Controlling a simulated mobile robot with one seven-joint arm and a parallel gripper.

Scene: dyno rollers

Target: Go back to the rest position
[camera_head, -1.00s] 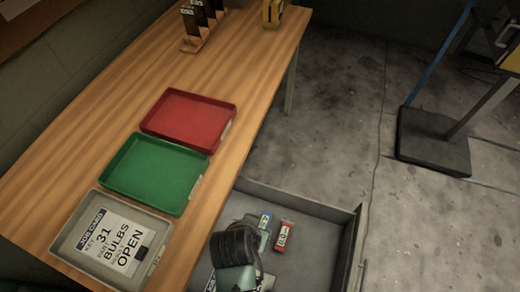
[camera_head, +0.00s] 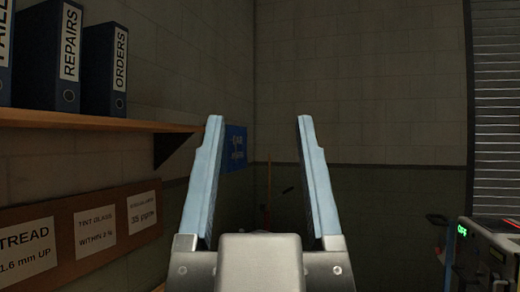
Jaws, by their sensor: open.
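My gripper (camera_head: 257,122) is in the middle of the head view, raised in front of the camera. Its two blue-grey fingers point up and stand wide apart. The rest of my arm below the gripper's body is out of view.
A wooden shelf (camera_head: 95,122) with blue binders (camera_head: 105,70) is on the left wall. Below it hangs a brown board (camera_head: 75,235) with paper notes. At the lower right is a dark machine (camera_head: 490,262) with a green display. A ribbed shutter (camera_head: 495,110) is above it.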

